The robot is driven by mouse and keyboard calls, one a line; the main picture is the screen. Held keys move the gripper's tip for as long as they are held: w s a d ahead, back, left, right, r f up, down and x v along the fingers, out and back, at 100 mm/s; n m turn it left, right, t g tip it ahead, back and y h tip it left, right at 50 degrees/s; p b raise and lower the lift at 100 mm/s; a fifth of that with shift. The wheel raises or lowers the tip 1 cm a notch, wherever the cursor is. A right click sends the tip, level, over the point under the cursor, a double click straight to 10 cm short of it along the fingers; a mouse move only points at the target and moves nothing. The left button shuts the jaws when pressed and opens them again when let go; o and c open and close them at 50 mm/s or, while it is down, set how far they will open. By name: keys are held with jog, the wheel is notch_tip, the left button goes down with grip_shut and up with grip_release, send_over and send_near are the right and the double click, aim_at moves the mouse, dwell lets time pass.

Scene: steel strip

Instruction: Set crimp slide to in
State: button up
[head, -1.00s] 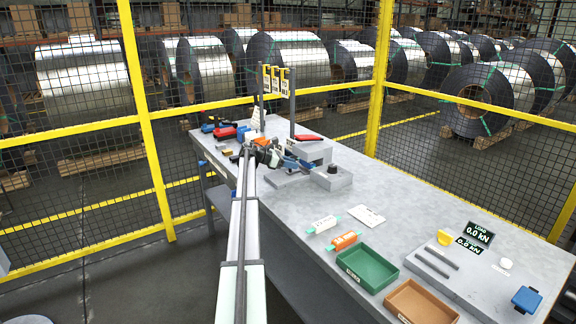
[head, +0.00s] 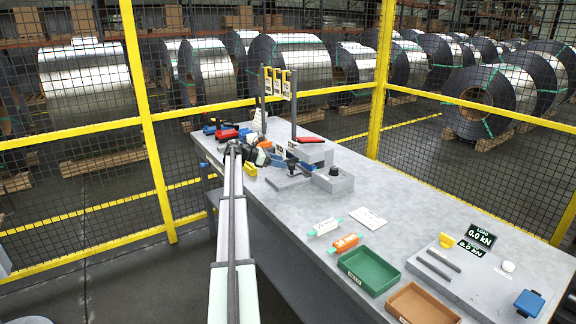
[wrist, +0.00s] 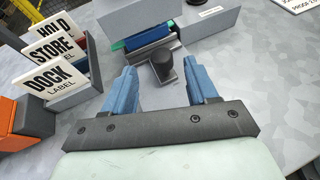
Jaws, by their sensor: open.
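The crimp slide shows in the wrist view as a grey bar with a round black knob (wrist: 165,65), in front of a grey block holding a dark slot with green and blue parts (wrist: 148,40). I cannot tell whether the slide is in or out. My gripper (wrist: 160,78) is open and empty. Its two blue fingers stand apart, with the knob beyond and roughly between their tips, and no contact is visible. In the head view my gripper (head: 276,159) is at the left of the grey station (head: 289,181), partly covering the view around it.
Label cards in a holder (wrist: 60,60) stand close on the left in the wrist view. A grey box with a black knob (head: 333,182) stands right of the station. A green tray (head: 368,270) and a brown tray (head: 422,303) lie nearer.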

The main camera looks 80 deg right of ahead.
jog(key=v, duration=0.6)
jog(key=shift+w, duration=0.25)
jog(key=shift+w+a+r, duration=0.1)
jog(key=shift+a, duration=0.05)
